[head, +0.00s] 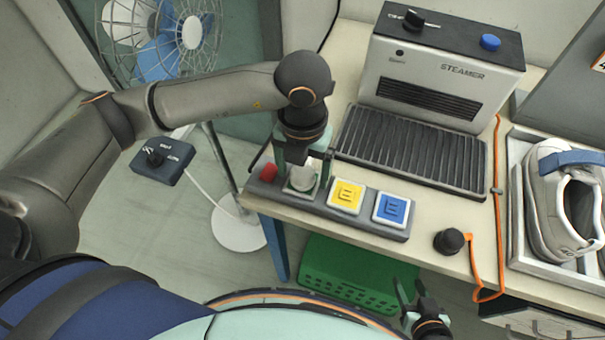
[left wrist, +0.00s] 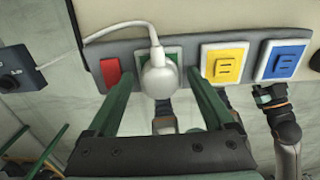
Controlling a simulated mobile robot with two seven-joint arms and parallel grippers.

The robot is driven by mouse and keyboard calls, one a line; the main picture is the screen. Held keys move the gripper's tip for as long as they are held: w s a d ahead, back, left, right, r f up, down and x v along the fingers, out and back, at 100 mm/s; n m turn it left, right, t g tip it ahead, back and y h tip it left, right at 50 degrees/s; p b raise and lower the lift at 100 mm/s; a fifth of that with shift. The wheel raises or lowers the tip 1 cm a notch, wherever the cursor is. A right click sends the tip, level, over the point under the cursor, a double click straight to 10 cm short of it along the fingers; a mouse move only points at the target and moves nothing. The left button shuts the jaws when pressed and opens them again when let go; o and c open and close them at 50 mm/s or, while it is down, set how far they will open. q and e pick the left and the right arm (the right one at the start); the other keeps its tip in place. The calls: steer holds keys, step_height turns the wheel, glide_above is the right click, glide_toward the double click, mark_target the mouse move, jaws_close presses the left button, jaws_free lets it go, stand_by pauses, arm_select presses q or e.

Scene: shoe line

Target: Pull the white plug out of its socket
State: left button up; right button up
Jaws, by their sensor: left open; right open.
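The white plug (left wrist: 158,76) sits in the green socket (left wrist: 174,54) of a grey power strip (left wrist: 190,47), its white cord running off to the left. In the head view the plug (head: 302,176) shows below my left gripper (head: 305,170), partly hidden by it. My left gripper is open; in the left wrist view its green fingers (left wrist: 162,82) stand on either side of the plug, with gaps. My right gripper (head: 408,290) is open and empty, in front of the table, low in the head view.
The strip also has a red switch (head: 268,171), a yellow socket (head: 346,195) and a blue socket (head: 391,208). A steamer (head: 440,75) stands behind it. A black knob (head: 449,241), an orange cord (head: 471,262) and a tray with a white shoe (head: 548,200) are to the right.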

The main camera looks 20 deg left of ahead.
mark_target(303, 170)
arm_select(q)
jaws_close()
stand_by(0.8)
steer(key=shift+r, duration=0.1)
steer(key=shift+r+p, duration=1.8)
steer(key=shift+r, duration=1.15)
